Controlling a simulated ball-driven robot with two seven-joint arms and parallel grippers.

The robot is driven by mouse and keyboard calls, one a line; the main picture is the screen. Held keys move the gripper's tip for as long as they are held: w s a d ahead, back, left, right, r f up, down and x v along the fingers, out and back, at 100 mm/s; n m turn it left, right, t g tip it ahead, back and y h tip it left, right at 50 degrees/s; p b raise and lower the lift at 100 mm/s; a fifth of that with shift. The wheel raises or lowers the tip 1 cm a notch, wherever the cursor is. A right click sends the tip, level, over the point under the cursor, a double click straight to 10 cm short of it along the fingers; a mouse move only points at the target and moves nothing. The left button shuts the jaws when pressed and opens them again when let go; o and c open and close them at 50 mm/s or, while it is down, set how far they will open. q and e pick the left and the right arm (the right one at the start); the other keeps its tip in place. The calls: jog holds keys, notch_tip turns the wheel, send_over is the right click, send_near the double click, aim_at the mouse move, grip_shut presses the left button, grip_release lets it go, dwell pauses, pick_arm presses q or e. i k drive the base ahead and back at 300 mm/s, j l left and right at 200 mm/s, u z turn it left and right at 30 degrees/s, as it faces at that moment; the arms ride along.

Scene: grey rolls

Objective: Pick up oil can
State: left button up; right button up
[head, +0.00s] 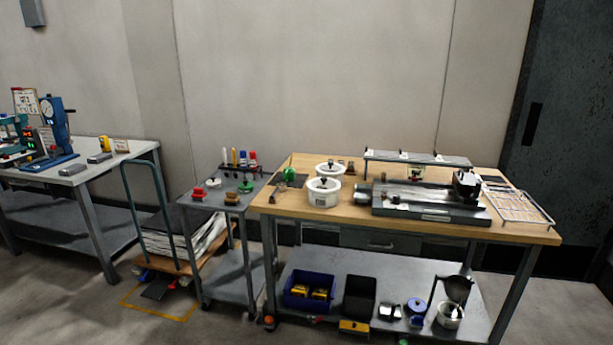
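A small green rounded thing (290,174) stands at the back left corner of the wooden-topped workbench (520,234). A thin dark line like a spout rises beside it, so it looks like the oil can, but it is too small to be sure. It sits on or beside a dark flat piece, left of two white lidded pots. Another green thing (246,187), low and round, lies on the grey cart to the left. Neither of my grippers is in view.
White pots (323,192) stand right of the green thing. A grey machine fixture (430,205) and a wire rack (517,206) fill the bench's right. The grey cart (215,208) stands close at its left. Bins (309,291) sit on the lower shelf. Floor shows in front.

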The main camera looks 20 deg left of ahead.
aim_at(289, 172)
jog(key=i+j+z, duration=0.15)
jog(key=z, duration=0.2)
jog(key=i+j+z, duration=0.1)
jog(key=j+z, duration=0.55)
jog(key=i+j, duration=0.05)
